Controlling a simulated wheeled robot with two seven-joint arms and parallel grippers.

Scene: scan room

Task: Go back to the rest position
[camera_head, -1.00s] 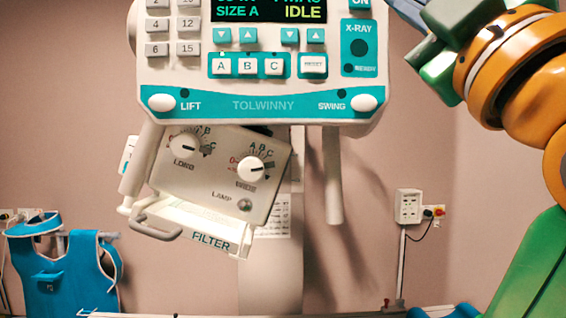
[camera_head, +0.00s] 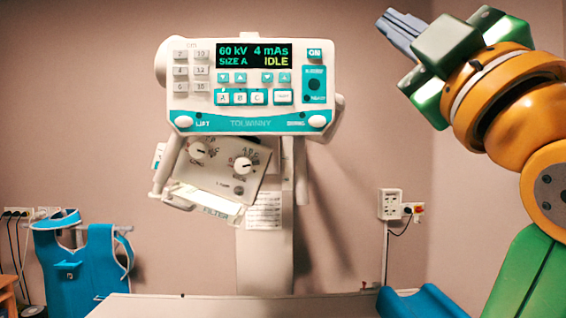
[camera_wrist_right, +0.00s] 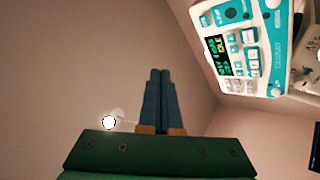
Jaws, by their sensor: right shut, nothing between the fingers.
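My right gripper (camera_head: 401,32) is raised at the upper right of the head view, its grey fingers pointing up and left. In the right wrist view its two fingers (camera_wrist_right: 160,88) lie together, shut with nothing between them. The X-ray machine's control panel (camera_head: 248,88) stands to the left of the gripper and apart from it. Its display reads 60 kV, 4 mAs, SIZE A and IDLE. The panel also shows at the upper right of the right wrist view (camera_wrist_right: 247,58). My left gripper is not in view.
Below the panel hangs a tilted collimator box (camera_head: 222,172) with dials. A pale table (camera_head: 230,306) crosses the bottom, with a blue cushion (camera_head: 425,302) at its right. A blue apron (camera_head: 85,265) hangs at left. A wall socket (camera_head: 393,204) is at right.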

